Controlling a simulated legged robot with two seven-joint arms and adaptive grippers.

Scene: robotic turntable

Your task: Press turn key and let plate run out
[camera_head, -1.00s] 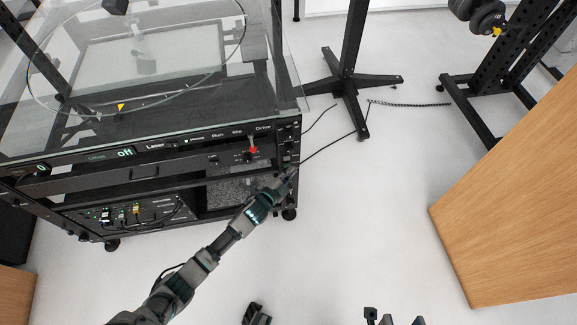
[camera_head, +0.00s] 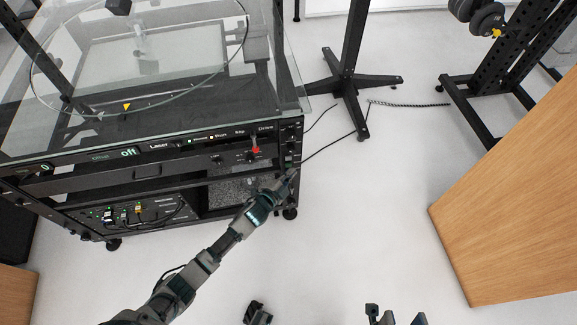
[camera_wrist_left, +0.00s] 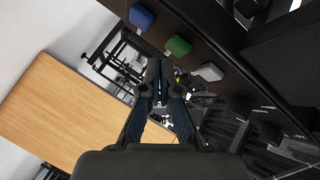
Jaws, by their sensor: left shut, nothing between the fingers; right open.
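A green and an amber light show near Run. My left gripper (camera_head: 292,173) is shut and empty at the cabinet's right front corner. In the left wrist view its closed fingertips (camera_wrist_left: 159,68) are below a blue key (camera_wrist_left: 141,17), a green key (camera_wrist_left: 177,45) and a white key (camera_wrist_left: 208,71); contact cannot be told. My right gripper (camera_head: 394,317) is open at the bottom edge, partly cut off.
A black stand (camera_head: 350,82) with splayed feet is right of the cabinet, with cables on the floor. A dark rack (camera_head: 490,90) and a wooden surface (camera_head: 515,210) are farther right.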

